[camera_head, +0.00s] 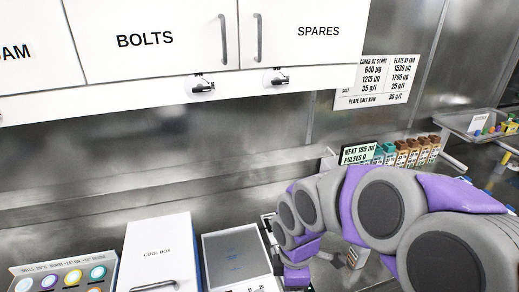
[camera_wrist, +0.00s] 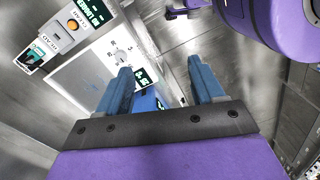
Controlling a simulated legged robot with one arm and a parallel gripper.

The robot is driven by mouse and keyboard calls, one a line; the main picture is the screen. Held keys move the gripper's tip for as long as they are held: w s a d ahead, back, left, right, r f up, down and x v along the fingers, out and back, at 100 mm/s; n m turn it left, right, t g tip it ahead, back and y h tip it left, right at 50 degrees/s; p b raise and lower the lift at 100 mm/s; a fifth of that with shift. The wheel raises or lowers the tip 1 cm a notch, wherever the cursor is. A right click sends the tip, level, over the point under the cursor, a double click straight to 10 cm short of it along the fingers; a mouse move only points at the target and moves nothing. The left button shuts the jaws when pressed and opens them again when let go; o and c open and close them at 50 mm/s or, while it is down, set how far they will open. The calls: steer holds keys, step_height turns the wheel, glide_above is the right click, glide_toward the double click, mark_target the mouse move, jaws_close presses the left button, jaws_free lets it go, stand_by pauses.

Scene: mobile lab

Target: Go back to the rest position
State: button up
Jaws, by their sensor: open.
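My gripper (camera_wrist: 161,82) is open in the wrist view, with its two blue fingers spread apart. Nothing is held between the fingers. Beyond them is a white device (camera_wrist: 90,72) with a lit green display, and a blue object (camera_wrist: 146,104) shows between the fingers. In the head view my purple and grey arm reaches from the lower right over the bench and bends down. The fingers are not clearly seen there.
A white cool box (camera_head: 150,236), a grey-topped device (camera_head: 236,258) and a rack with coloured rings (camera_head: 65,278) stand at the front left. Small boxes (camera_head: 414,152) line the back right, near a tray (camera_head: 462,124). Wall cabinets (camera_head: 150,40) hang above.

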steer(key=s+d+r+m+b, duration=0.1)
steer(key=s+d+m, duration=0.2)
steer(key=s+m, duration=0.6)
steer(key=s+d+r+m+g+b, duration=0.1)
steer(key=s+d+m+b, duration=0.1)
steer(key=s+m, duration=0.6)
steer(key=shift+s+d+m, duration=0.4)
steer(key=shift+s+d, duration=0.2)
steer(key=shift+s, duration=0.45)
stand_by(1.7)
